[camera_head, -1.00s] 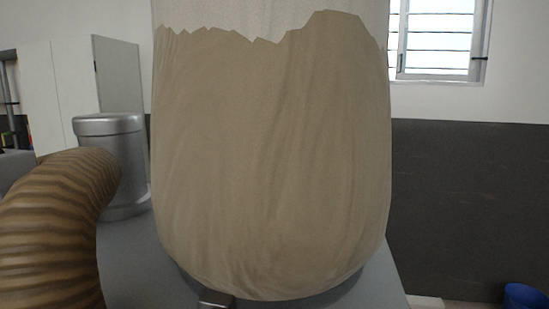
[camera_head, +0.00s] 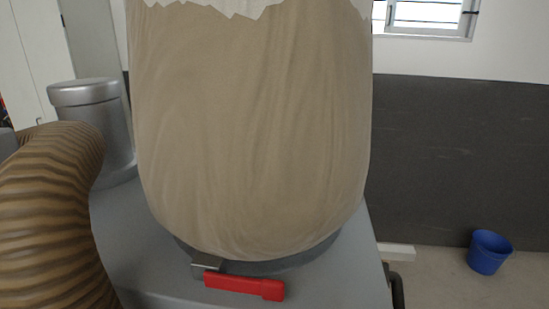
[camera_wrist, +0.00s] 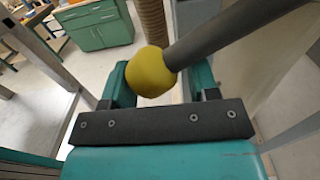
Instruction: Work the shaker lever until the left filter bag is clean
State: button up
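One large filter bag (camera_head: 250,140) fills the middle of the head view. It is coated in brown dust, with a jagged pale strip (camera_head: 235,7) at the top; no second bag shows, so I cannot tell which bag this is. The shaker lever is a dark grey rod (camera_wrist: 235,32) with a yellow ball knob (camera_wrist: 150,72) in the wrist view. My teal gripper (camera_wrist: 162,80) has one finger on each side of the knob. The knob overlaps the left finger, and the rod crosses by the right finger. Whether both fingers press on the knob is unclear.
A ribbed brown hose (camera_head: 45,210) and a silver canister (camera_head: 95,125) stand left of the bag. A red latch handle (camera_head: 243,286) sits at its base on a grey housing (camera_head: 140,255). A blue bucket (camera_head: 489,252) stands on open floor. A green cabinet (camera_wrist: 97,25) is behind.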

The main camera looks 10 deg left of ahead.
jog(key=w+f+b, duration=0.3)
jog(key=f+b, duration=0.1)
jog(key=shift+w+f, duration=0.25)
jog(key=shift+w, duration=0.1)
jog(key=w+f+b, duration=0.2)
jog(key=w+b, duration=0.1)
jog(key=w+f+b, duration=0.1)
jog(key=shift+w, duration=0.4)
